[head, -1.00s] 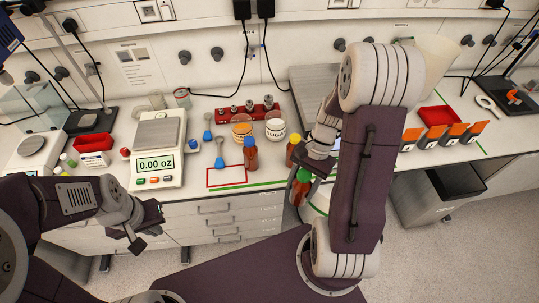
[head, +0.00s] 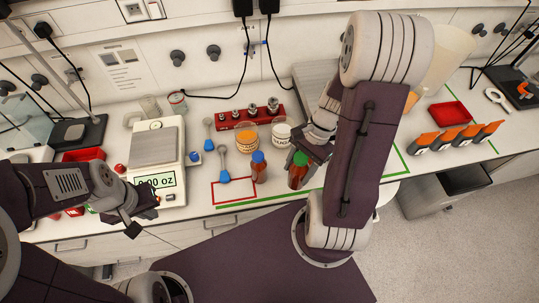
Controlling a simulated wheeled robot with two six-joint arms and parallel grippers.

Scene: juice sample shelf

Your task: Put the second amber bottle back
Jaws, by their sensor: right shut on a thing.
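An amber bottle with a green cap (head: 298,172) is held upright in my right gripper (head: 306,163), which is shut on it. It is over the front strip of the bench, near the green line; I cannot tell whether its base touches the bench. Another amber bottle with a blue cap (head: 259,168) stands just left of it, at the right side of the red outlined square (head: 233,192). The yellow-capped bottle seen earlier is not visible now. My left gripper (head: 138,217) is open and empty in front of the scale, near the bench's front edge.
A scale (head: 157,158) stands left, with blue-ended spatulas (head: 222,165) beside it. Behind the bottles are an orange-labelled jar (head: 246,141), a white jar (head: 281,133) and a red weight block (head: 251,115). A red tray (head: 450,114) and orange-topped holders (head: 452,138) stand right.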

